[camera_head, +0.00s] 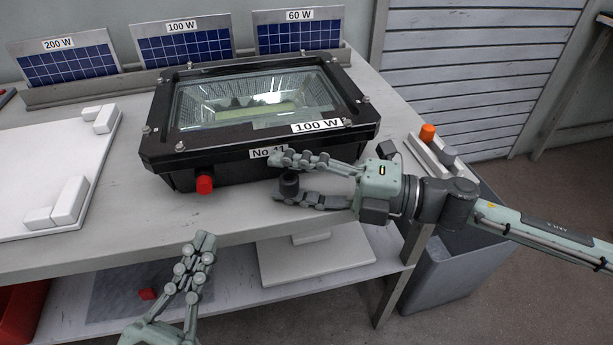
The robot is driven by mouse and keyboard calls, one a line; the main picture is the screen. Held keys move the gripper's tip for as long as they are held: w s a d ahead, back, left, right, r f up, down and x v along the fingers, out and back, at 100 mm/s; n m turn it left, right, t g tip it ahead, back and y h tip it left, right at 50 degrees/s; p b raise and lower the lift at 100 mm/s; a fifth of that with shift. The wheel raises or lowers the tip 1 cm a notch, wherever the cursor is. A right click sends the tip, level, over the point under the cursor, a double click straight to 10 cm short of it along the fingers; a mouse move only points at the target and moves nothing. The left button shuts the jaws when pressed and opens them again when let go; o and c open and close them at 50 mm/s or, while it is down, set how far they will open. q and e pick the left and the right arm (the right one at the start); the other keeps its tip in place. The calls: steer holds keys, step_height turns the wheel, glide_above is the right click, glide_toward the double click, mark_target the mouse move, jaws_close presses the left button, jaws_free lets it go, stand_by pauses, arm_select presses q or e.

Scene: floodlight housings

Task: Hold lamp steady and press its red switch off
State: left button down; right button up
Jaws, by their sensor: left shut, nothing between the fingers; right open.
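The floodlight lamp (160,150) is a black housing with a glass front, lying face up on the table, with labels "100 W" and "No 11". Its red switch (205,185) sticks out of the front side, near the left. My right gripper (277,178) is open at the lamp's front side, right of the switch, its fingers around or beside a small dark round part (289,184); I cannot tell if they touch it. My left gripper (205,240) is shut and empty, in front of the table edge and below the red switch, apart from the lamp.
Solar panels labelled 200 W (65,62), 100 W (182,50) and 60 W (298,38) stand in a rack behind. A white board (40,165) with blocks lies left. An orange-capped part (428,133) lies right, near a grey bin (450,265). A lower shelf (240,290) runs below.

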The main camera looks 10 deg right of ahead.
steer(key=shift+f, duration=0.15)
steer(key=shift+s+d+f, duration=0.1)
steer(key=shift+s+d, duration=0.1)
steer(key=shift+d, duration=0.3)
steer(key=v, duration=1.1)
steer(key=shift+r, duration=0.25)
steer(key=shift+a, duration=0.1)
